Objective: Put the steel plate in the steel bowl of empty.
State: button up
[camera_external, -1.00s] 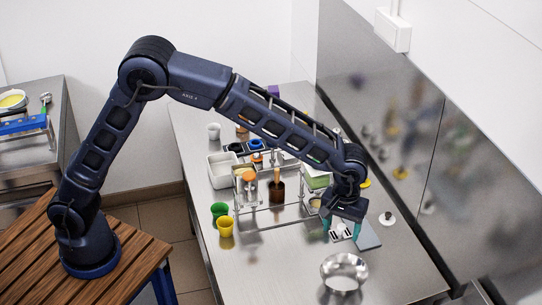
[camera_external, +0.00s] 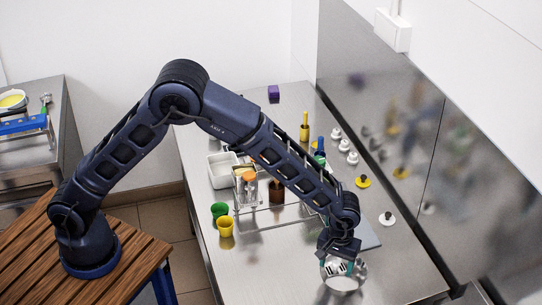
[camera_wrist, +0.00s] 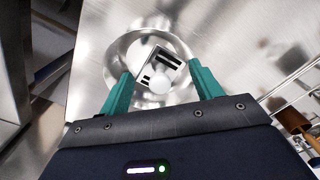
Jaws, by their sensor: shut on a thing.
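The steel plate (camera_wrist: 158,66), a small shiny piece with dark slots, is between the teal fingers of my gripper (camera_external: 337,266), which is shut on it. In the external view the plate (camera_external: 339,268) shows as a pale, dark-marked piece between the fingers. The steel bowl (camera_external: 346,284) stands on the counter right below my gripper, which hides part of it. In the wrist view the bowl's rim (camera_wrist: 113,50) surrounds the plate, so the plate is over or inside the bowl. I cannot tell whether it touches the bowl.
Yellow (camera_external: 226,228) and green (camera_external: 219,211) cups stand left of a wire rack. White and yellow knobbed pieces line the right wall (camera_external: 387,219). The counter front left of the bowl is clear.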

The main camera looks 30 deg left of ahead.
aim_at(334, 258)
jog(key=shift+f, duration=0.6)
jog(key=shift+f, duration=0.1)
jog(key=shift+f, duration=0.3)
jog(key=shift+f, duration=0.25)
jog(key=o, duration=1)
jog(key=shift+f, duration=0.1)
notch_tip(334, 258, up, 14)
jog(key=shift+f, duration=0.25)
